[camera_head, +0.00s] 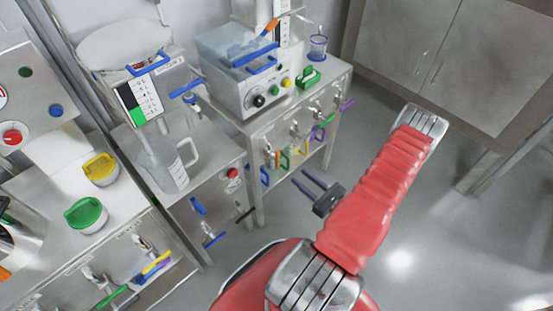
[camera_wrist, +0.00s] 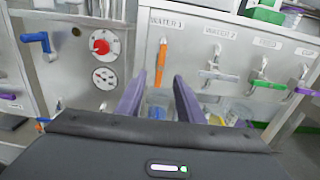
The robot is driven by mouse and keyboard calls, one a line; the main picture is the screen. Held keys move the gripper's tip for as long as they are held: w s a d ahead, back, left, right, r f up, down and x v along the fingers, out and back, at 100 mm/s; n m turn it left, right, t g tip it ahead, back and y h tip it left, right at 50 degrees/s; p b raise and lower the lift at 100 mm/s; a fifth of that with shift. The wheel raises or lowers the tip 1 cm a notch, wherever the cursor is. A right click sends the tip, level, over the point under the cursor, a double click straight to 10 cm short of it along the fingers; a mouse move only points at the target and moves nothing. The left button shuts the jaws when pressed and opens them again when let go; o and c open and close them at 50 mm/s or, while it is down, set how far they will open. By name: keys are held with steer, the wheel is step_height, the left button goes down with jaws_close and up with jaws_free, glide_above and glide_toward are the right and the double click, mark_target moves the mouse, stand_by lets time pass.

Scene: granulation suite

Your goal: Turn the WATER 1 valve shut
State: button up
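In the wrist view the WATER 1 label (camera_wrist: 167,22) is on a white panel. Below it an orange lever handle (camera_wrist: 161,60) hangs vertically, pointing down. In the head view the orange handle (camera_head: 277,159) shows on the front of the steel stand. My gripper (camera_wrist: 156,84) is open and empty, its two purple fingers spread. The lower end of the orange handle appears between the fingertips in the wrist view, but I cannot tell the depth. In the head view my gripper (camera_head: 299,174) points at the stand's front, with floor visible around it.
Right of WATER 1 are the WATER 2 valve (camera_wrist: 212,70), the FEED valve with a green handle (camera_wrist: 268,84) and a purple handle (camera_wrist: 306,92). Left are a red knob (camera_wrist: 101,46) and a blue handle (camera_wrist: 36,40). Open floor (camera_head: 420,215) lies right of my arm.

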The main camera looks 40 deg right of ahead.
mark_target(279, 159)
steer(key=shift+s+f, duration=0.1)
stand_by(0.4)
steer(key=shift+w+a, duration=0.15)
steer(key=shift+w, duration=6.8)
jaws_close()
steer(key=shift+a, duration=0.15)
